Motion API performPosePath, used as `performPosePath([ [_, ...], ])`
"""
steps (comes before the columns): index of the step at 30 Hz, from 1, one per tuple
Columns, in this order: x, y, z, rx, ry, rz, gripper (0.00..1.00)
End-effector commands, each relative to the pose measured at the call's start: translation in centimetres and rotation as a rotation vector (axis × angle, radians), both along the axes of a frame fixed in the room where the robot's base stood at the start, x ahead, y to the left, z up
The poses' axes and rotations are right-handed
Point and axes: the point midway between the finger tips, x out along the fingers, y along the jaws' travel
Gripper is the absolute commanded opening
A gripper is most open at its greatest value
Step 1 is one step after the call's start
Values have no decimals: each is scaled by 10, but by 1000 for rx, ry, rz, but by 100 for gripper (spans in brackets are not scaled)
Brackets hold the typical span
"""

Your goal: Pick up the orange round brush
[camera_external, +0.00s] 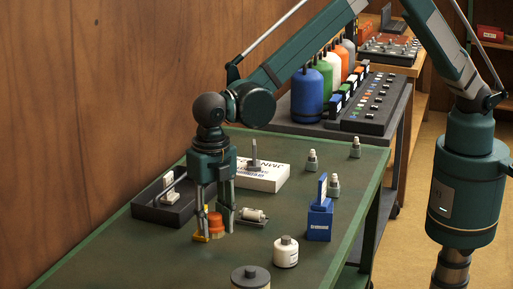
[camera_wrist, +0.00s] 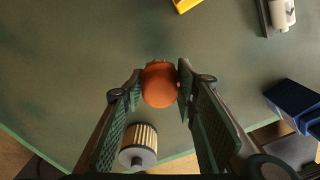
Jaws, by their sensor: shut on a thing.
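The orange round brush (camera_wrist: 159,86) stands between the two green fingers of my gripper (camera_wrist: 157,92) in the wrist view, with its rounded top toward the camera. In the external view the brush (camera_external: 215,226) is at the table's left-middle, between the fingers of my gripper (camera_external: 214,222), which points straight down. The fingers are shut on the brush. Whether its base touches the table is hard to tell.
A yellow piece (camera_external: 201,237) lies close beside the brush.

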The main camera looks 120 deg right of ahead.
Motion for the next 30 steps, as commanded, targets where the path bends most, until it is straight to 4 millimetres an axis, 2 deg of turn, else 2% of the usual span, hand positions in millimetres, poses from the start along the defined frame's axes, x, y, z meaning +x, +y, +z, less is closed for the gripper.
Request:
performPosePath([
  [3,0,0,12,0,0,0,18],
  [7,0,0,18,0,0,0,18],
  [30,0,0,18,0,0,0,18],
])
